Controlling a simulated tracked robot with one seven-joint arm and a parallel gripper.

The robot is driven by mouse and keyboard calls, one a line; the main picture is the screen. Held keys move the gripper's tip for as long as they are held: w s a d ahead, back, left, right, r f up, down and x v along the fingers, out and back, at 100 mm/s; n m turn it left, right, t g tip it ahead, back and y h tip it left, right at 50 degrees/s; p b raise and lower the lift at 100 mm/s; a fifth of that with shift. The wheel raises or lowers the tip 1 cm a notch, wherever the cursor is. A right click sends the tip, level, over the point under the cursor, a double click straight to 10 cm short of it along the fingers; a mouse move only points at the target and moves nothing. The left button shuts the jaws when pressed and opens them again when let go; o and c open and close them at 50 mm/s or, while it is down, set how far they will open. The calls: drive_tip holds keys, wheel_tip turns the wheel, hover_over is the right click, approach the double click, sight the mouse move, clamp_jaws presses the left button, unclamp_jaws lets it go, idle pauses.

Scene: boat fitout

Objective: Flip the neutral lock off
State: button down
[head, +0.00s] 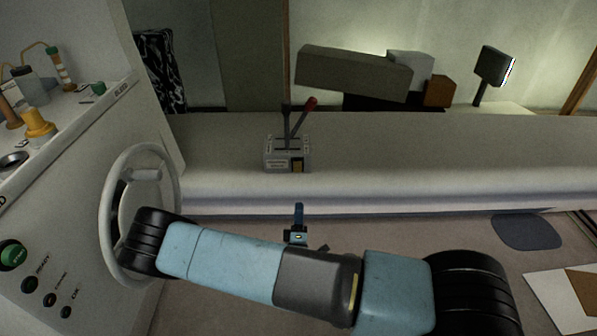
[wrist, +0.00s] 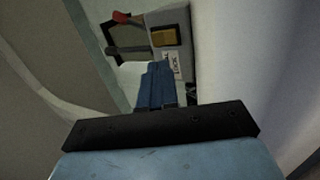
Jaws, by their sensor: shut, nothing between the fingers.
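The throttle control box (head: 287,158) is a grey unit on the pale bench top, with a black lever (head: 286,117) and a red-tipped lever (head: 306,110) rising from its slots. A yellow-brown rocker switch (head: 298,165) sits on its front right; in the wrist view the same switch (wrist: 165,37) lies beside a white label that reads in part "LOCK". My gripper (head: 298,208) is shut and empty, below and in front of the box in the head view. In the wrist view the blue fingers (wrist: 156,68) point at the box, near the label. Whether they touch it cannot be told.
A steering wheel (head: 140,213) and a console with buttons (head: 30,284) stand at the left. Boxes (head: 355,72) and a dark lamp (head: 493,66) stand behind. The bench top right of the box is clear.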

sight(297, 165)
drive_tip(key=shift+s+a+n+t+y, duration=0.15)
drive_tip(key=shift+s+n+t+y, duration=0.2)
drive_tip(key=shift+n+y, duration=0.35)
drive_tip(key=shift+w, duration=0.1)
drive_tip(key=x, duration=1.3)
drive_tip(key=shift+w+r, duration=0.1)
drive_tip(key=shift+w, duration=0.3)
